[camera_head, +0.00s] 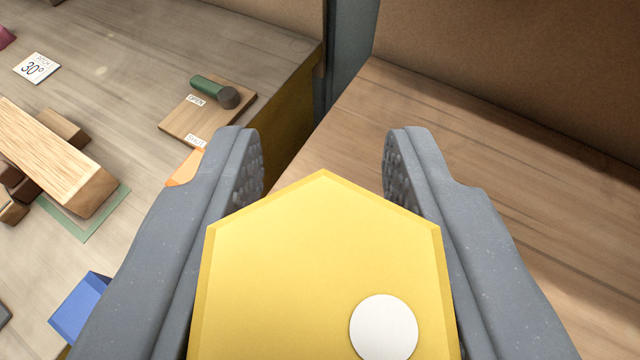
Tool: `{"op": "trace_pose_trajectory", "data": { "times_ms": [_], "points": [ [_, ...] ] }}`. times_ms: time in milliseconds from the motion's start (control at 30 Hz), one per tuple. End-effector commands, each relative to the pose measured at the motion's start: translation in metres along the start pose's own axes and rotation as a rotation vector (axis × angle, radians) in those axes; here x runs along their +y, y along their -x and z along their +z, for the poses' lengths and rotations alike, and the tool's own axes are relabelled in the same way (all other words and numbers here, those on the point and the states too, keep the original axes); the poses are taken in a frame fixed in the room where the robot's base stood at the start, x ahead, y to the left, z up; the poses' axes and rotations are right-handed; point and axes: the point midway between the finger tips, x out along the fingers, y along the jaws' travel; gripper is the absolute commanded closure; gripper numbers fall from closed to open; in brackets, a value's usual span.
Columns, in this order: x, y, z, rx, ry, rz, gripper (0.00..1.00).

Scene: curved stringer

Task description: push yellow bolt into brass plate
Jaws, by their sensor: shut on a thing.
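The yellow bolt (290,270) fills the lower middle of the view. Its large hexagonal head faces the camera and has a white round dot at the lower right. My gripper (318,150) is shut on the bolt, with a grey finger on each side of the head. The head hides the bolt's shank and whatever lies beneath it. I cannot make out the brass plate in this view.
At left are a long wooden block (50,155) on a green mat, a blue block (80,308) and a "30°" card (37,68). A green-handled lever (213,90) sits on a labelled wooden board. The wooden surface at right (510,190) is bare.

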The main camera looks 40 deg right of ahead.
Motion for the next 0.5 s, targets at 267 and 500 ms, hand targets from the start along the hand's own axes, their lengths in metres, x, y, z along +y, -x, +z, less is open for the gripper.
{"op": "trace_pose_trajectory", "data": {
  "times_ms": [267, 500],
  "points": [
    [0.0000, -0.0024, 0.0057, 0.001, 0.000, 0.000, 0.97],
    [0.0000, -0.0044, 0.0105, 0.001, 0.000, 0.000, 0.97]
  ]
}}
